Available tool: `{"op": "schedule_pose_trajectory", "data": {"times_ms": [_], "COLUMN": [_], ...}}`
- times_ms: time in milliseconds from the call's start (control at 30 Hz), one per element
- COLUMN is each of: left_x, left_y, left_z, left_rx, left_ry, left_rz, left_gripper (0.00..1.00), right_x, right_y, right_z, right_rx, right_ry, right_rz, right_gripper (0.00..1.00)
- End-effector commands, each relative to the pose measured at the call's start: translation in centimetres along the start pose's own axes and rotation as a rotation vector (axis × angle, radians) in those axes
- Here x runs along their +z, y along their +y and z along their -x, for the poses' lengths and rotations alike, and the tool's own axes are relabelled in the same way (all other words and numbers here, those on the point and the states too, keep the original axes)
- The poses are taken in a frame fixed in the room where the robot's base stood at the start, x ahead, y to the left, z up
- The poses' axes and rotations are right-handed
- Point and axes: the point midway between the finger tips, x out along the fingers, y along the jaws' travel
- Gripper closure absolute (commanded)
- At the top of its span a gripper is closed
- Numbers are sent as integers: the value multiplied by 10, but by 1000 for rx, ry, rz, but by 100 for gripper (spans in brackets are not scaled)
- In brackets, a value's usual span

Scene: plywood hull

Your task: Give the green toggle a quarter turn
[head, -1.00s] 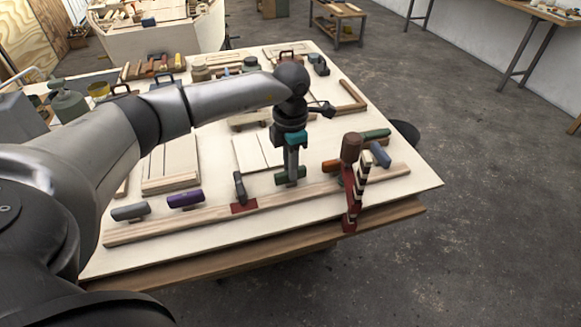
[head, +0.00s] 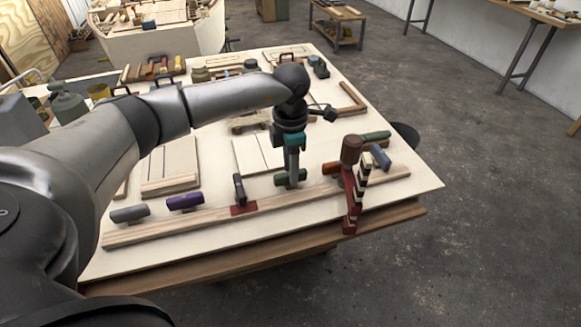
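The green toggle (head: 284,180) is a short dark green bar along the wooden rail (head: 180,226) on the pale table top. It lies roughly lengthwise with the rail, like its neighbours. My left gripper (head: 292,180) points straight down over the toggle, its fingertips at the toggle's level. The finger hides part of the bar. I see the fingers nearly edge-on, so their gap and whether they grip the toggle do not show. My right gripper is not in view.
Grey (head: 130,214) and purple (head: 185,202) toggles stand left along the rail. A dark clamp (head: 239,190) stands close left of the green toggle. A red and striped clamp (head: 352,190) with a brown knob rises on the right, near a blue toggle (head: 381,157).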

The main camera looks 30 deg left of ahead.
Motion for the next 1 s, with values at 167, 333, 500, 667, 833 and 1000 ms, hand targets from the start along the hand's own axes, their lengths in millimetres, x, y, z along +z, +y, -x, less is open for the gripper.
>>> {"op": "schedule_pose_trajectory", "data": {"times_ms": [167, 333, 500, 667, 833, 1000], "left_x": [-1, -1, 0, 0, 1, 0], "left_y": [0, 0, 0, 0, 0, 0], "left_z": [-1, 0, 16, 52, 94, 127], "left_rx": [-1, -1, 0, 2, 2, 1], "left_ry": [2, 3, 0, -2, -2, 0], "left_rz": [0, 0, -1, 0, -1, 1], "left_gripper": [48, 48, 48, 48, 48, 48], "right_x": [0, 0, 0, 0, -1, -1], "right_y": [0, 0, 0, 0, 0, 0], "right_z": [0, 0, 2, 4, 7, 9], "right_rx": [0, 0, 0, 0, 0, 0], "right_ry": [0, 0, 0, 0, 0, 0], "right_rz": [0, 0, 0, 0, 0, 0], "right_gripper": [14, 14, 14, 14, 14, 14]}}
